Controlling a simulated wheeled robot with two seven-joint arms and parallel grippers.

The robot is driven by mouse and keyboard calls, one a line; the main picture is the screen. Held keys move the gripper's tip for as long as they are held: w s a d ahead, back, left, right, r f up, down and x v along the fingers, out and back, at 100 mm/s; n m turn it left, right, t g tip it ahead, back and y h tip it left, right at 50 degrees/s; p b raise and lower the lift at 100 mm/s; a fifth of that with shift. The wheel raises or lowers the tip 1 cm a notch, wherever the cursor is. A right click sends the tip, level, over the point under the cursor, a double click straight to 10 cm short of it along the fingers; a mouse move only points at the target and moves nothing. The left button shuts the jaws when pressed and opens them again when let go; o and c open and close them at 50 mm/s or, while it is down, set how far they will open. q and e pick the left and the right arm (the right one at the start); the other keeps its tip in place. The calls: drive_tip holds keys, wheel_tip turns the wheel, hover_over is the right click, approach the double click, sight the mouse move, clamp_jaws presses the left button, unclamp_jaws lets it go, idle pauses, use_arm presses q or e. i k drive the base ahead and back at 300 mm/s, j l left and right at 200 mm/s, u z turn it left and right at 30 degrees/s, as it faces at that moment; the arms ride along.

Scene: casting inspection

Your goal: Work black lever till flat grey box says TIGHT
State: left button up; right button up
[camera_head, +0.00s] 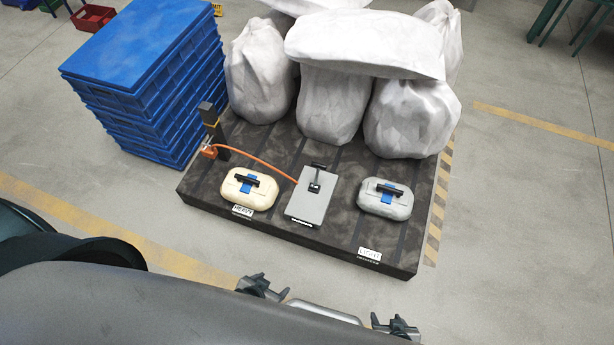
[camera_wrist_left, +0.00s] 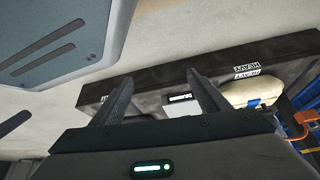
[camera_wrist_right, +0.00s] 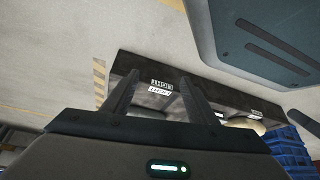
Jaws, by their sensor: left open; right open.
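The flat grey box (camera_head: 306,207) lies on the dark platform in the head view, between two lidded-looking lumps. The black lever (camera_head: 315,183) stands on its upper part. A small dark label (camera_head: 300,223) is on its front edge, too small to read; no TIGHT is legible. In the left wrist view part of the box (camera_wrist_left: 182,110) shows between the fingers, some way off. My left gripper (camera_head: 262,287) is open and empty in front of the platform. My right gripper (camera_head: 396,326) is open and empty further right and nearer. Neither touches the lever or box.
A cream lump (camera_head: 250,196) behind a HEAVY label (camera_head: 243,211) and a grey lump (camera_head: 384,206) behind a LIGHT label (camera_head: 369,254) flank the box. An orange hose (camera_head: 262,160) runs to a post at left. White sacks (camera_head: 332,105) and blue crates (camera_head: 150,85) stand behind.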

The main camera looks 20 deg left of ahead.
sight(317, 166)
drive_tip(key=k+u, duration=0.25)
drive_tip(key=k, duration=0.4)
drive_tip(key=k+j+u, duration=0.25)
drive_tip(key=k, duration=0.45)
drive_tip(key=i+l+u, duration=0.1)
drive_tip(key=u, duration=0.3)
drive_tip(key=i+l+u, duration=0.1)
drive_tip(key=u, duration=0.3)
drive_tip(key=i+l+u, duration=0.15)
drive_tip(key=l, duration=0.25)
drive_tip(key=i+l+u, duration=0.15)
drive_tip(key=l, duration=0.25)
drive_tip(key=i+l+u, duration=0.15)
drive_tip(key=l, duration=0.25)
drive_tip(key=i+l+u, duration=0.15)
drive_tip(key=l, duration=0.7)
drive_tip(key=i+l, duration=0.15)
drive_tip(key=l, duration=0.3)
